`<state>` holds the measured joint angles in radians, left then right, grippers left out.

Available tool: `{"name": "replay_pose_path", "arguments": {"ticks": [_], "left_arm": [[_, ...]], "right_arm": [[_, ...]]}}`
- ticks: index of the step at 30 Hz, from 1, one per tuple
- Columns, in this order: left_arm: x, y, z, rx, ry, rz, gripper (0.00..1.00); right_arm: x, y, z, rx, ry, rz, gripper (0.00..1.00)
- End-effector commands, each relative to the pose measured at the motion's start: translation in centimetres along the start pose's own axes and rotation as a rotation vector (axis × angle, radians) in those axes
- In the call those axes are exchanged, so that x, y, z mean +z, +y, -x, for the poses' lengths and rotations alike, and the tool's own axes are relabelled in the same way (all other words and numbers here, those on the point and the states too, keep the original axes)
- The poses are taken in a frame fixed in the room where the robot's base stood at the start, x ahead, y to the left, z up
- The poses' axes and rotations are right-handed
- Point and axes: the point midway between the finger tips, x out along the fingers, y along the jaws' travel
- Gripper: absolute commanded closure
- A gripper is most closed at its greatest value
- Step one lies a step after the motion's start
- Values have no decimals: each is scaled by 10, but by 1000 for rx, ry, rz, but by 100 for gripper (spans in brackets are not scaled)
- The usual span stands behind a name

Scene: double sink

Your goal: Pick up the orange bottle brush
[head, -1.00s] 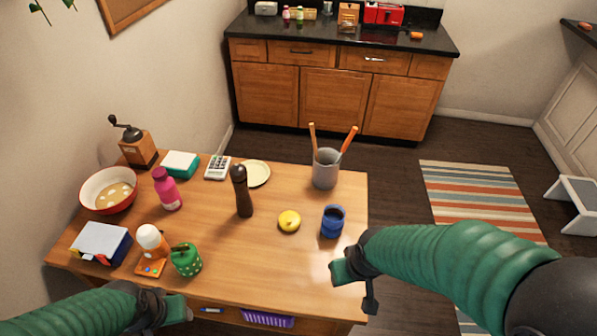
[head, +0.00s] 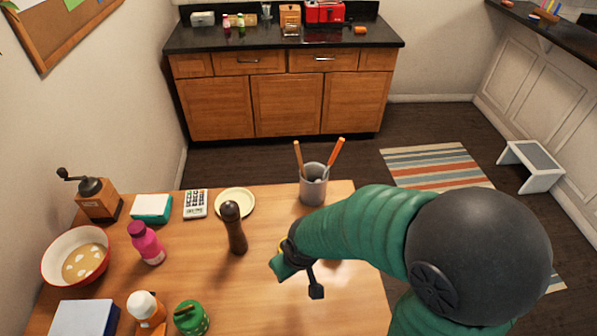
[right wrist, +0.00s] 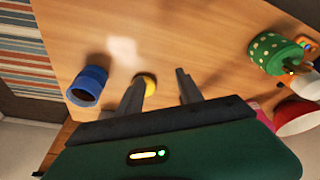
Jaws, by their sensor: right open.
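No bottle brush head can be made out. In the head view, a grey crock (head: 314,186) at the table's back right holds a long orange handle (head: 336,153) leaning right and a browner handle (head: 298,158). What is on their lower ends is hidden in the crock, so I cannot tell whether the orange one is the brush. My right gripper (head: 297,279) is open and above the table, nearer to me than the crock. Its two spread fingers (right wrist: 160,90) show in the right wrist view, with nothing gripped. My left gripper is out of view.
A dark pepper mill (head: 235,230) stands left of my right gripper. A blue mug (right wrist: 88,86) and a yellow lemon (right wrist: 150,84) are on the table below it; my arm hides them in the head view.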

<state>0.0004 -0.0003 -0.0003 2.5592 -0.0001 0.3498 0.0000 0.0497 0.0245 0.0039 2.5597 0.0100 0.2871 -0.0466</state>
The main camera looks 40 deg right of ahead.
Motion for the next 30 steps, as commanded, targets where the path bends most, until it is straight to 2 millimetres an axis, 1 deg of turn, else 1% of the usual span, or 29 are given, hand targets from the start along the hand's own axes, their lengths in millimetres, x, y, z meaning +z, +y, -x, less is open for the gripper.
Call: {"name": "replay_pose_path", "arguments": {"ticks": [1,5,8,14,17,20,22,24,25,27,30], "left_arm": [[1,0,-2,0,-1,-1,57],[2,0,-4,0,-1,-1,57],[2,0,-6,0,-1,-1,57],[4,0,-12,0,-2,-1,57],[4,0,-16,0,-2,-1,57],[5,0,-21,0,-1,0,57],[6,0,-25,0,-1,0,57],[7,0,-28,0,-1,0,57],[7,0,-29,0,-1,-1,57],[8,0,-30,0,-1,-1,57],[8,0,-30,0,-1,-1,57]], "right_arm": [[-3,8,-7,9,18,-12,57],[-19,25,-18,30,92,-24,57],[-34,40,-29,45,158,-34,57],[-69,80,-53,66,338,-67,57],[-86,105,-62,67,460,-97,57],[-101,139,-68,56,639,-156,57],[-110,168,-62,50,815,-223,57],[-114,198,-46,48,1000,-295,57],[-114,208,-37,51,1069,-323,57],[-111,229,-19,61,1201,-376,57],[-109,242,-1,73,1304,-411,57]]}}
